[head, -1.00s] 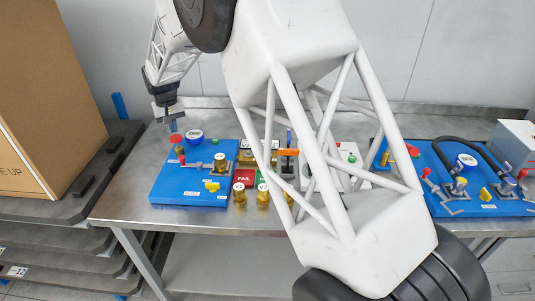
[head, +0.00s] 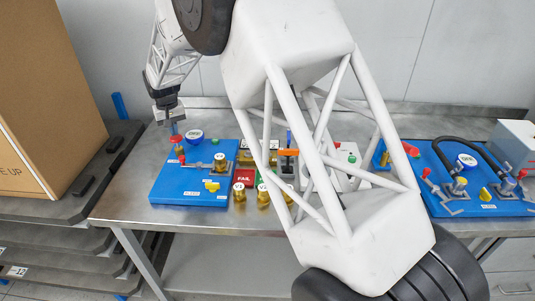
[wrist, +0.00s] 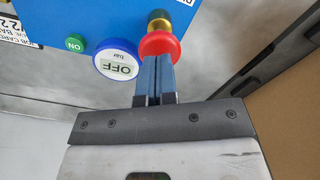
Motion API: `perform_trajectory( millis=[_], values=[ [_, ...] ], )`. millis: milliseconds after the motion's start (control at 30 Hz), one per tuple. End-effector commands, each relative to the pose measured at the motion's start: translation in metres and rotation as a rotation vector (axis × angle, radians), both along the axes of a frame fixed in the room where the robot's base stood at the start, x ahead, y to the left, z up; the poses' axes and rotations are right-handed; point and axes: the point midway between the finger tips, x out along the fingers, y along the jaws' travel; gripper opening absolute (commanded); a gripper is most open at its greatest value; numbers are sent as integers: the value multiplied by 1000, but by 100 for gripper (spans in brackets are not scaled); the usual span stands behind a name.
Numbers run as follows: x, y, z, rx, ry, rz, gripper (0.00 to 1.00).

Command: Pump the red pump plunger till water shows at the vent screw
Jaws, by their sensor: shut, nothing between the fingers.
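The red pump plunger (head: 176,139) stands at the left back of the left blue station board (head: 163,184). In the wrist view it shows as a round red knob (wrist: 160,44) with a brass part behind it. My gripper (head: 174,129) is shut and empty, with its blue fingers pointing down at the knob. In the wrist view the fingertips (wrist: 157,59) overlap the knob's edge; I cannot tell whether they touch it. I cannot make out which part is the vent screw, and I see no water.
A brass fitting (head: 220,162) and a yellow part (head: 211,186) sit on the left board. A red FAIL plate (head: 244,177) lies to its right. Another blue station (head: 440,200) with hoses stands at right. A cardboard box (head: 45,100) stands at left. My arm hides the table's middle.

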Motion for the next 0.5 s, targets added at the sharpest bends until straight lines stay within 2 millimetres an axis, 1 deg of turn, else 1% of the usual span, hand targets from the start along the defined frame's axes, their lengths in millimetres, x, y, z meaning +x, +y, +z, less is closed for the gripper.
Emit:
perform_trajectory(
  millis=[500],
  values=[
    [0,0,-23,-1,1,0,0]
  ],
)
